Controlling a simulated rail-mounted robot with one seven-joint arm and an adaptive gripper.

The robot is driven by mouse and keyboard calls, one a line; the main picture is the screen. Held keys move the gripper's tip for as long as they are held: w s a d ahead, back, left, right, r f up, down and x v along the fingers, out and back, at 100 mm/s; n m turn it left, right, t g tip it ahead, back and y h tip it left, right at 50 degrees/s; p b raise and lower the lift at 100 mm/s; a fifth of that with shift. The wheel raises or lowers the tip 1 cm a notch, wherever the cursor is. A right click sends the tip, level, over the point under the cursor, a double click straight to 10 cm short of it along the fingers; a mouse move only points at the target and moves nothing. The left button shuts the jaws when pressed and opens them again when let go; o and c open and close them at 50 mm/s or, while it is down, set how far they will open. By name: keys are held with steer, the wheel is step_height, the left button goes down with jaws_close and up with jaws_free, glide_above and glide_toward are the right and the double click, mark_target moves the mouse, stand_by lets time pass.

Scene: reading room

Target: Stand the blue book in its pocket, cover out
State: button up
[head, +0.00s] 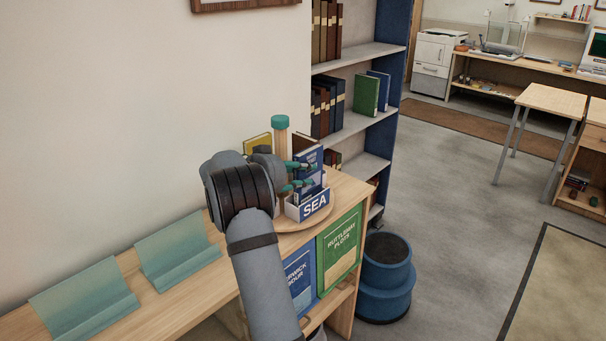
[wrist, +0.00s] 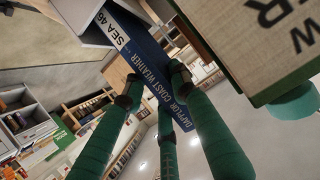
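The blue book (head: 309,163) stands roughly upright at the white pocket marked SEA (head: 314,204), on a round wooden turntable (head: 290,224). My gripper (head: 298,178) is at the book from the left, its green fingers against it. In the wrist view, the book's spine (wrist: 150,62), lettered with a coast weather title and SEA 46, runs between my green fingertips (wrist: 155,80), which look closed on it. Its labelled end is at a pale box edge (wrist: 90,20). How deep the book sits in the pocket is hidden.
A post with a teal cap (head: 280,122) and a yellow book (head: 258,143) stand behind my gripper. Two empty teal stands (head: 85,297) are on the counter. A green book (head: 340,250) faces out below. A blue stool (head: 385,278) and bookcase (head: 390,80) are to the right.

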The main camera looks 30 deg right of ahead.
steer(key=o, duration=0.5)
steer(key=v, duration=1.2)
steer(key=shift+f, duration=0.1)
steer(key=x, duration=1.2)
step_height(320, 180, up, 2)
steer(key=shift+p, duration=1.25)
